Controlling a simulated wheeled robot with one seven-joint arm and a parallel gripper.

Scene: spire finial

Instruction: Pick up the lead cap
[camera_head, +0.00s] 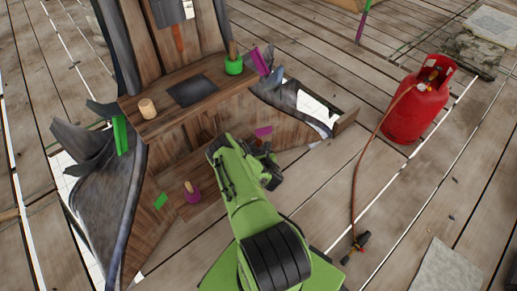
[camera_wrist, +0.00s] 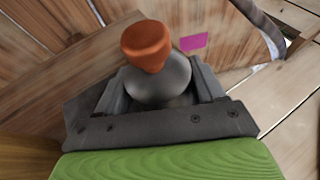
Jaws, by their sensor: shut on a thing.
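My gripper (camera_wrist: 165,90) is shut on a grey, rounded piece (camera_wrist: 160,82) with an orange-brown knob (camera_wrist: 147,43) on top; I take it to be the lead cap. The grey body sits between both jaws and the knob stands up above them. Its underside is hidden by my gripper. In the head view my green arm reaches to the lower part of the wooden spire (camera_head: 185,85), with my gripper (camera_head: 268,170) in front of its boards. The held piece cannot be made out there.
A dark grey square sheet (camera_head: 192,90), a pale wooden cylinder (camera_head: 147,108) and a green pot (camera_head: 234,67) are on the spire's ledge. A purple-based piece (camera_head: 192,192) stands lower down. A red gas bottle (camera_head: 415,108) with a hose stands right.

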